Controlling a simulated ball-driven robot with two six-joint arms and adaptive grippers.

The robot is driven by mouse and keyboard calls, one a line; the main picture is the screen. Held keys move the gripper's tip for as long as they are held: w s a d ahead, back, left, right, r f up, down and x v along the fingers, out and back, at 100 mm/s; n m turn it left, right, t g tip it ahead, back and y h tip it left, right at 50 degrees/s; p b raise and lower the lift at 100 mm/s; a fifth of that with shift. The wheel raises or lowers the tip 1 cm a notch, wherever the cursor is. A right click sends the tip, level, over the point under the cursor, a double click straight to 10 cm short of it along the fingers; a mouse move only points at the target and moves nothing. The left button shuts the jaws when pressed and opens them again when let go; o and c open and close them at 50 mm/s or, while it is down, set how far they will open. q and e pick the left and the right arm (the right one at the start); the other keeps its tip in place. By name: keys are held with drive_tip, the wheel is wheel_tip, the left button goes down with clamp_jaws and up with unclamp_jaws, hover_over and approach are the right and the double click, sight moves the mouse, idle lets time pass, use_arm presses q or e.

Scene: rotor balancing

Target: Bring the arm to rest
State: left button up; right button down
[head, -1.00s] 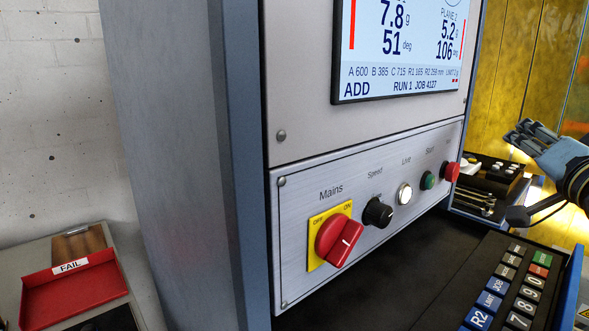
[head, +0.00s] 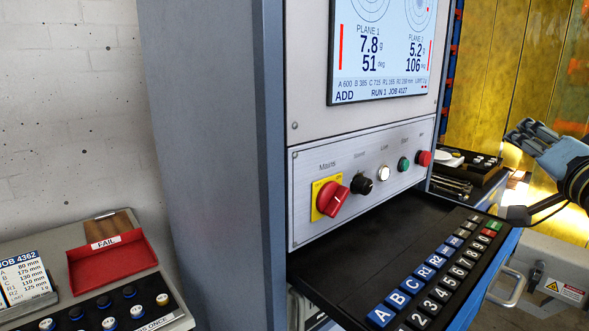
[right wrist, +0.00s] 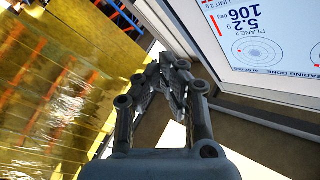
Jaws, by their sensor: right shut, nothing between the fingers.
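My right gripper (head: 530,137) is at the right edge of the head view, in the air to the right of the balancing machine's control panel (head: 300,165). Its fingers are shut with nothing between them. In the right wrist view the gripper (right wrist: 168,62) points up beside the screen (right wrist: 262,45), apart from it. The head view also shows the screen (head: 383,80), reading plane 1 at 7.8 g, 51 deg and plane 2 at 5.2 g, 106 deg. My left gripper is out of view.
A keypad (head: 440,280) sits on the black shelf (head: 345,275) below the panel. The panel carries a red mains switch (head: 331,199), a black knob (head: 361,185) and buttons. A red FAIL tray (head: 113,262) stands at left. A yellow curtain (head: 500,60) hangs behind.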

drive_tip(key=s+a+f+n+g+h, duration=0.1)
drive_tip(key=s+a+f+n+g, duration=0.2)
drive_tip(key=s+f+g, duration=0.9)
drive_tip(key=s+a+f+n+g+y, duration=0.1)
drive_tip(key=s+a+f+n+g, duration=0.15)
drive_tip(key=s+f, duration=0.55)
drive_tip(key=s+a+f+n+g+y, duration=0.1)
drive_tip(key=s+a+f+n, duration=0.35)
drive_tip(key=s, duration=0.85)
wheel_tip(320, 180, down, 33)
drive_tip(key=s+d+m+g+b, duration=0.1)
drive_tip(key=s+d+g+b, duration=0.1)
drive_tip(key=b, duration=0.6)
use_arm(q)
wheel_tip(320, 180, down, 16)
drive_tip(key=b, duration=0.7)
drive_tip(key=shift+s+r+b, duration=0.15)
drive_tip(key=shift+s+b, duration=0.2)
use_arm(e)
drive_tip(key=s+f, duration=0.9)
drive_tip(key=f, duration=0.4)
drive_tip(key=s+d+f+g, duration=0.1)
drive_tip(key=s+f, duration=0.9)
drive_tip(key=f, duration=0.2)
drive_tip(key=shift+d+f, duration=0.3)
drive_tip(key=shift+f, duration=0.1)
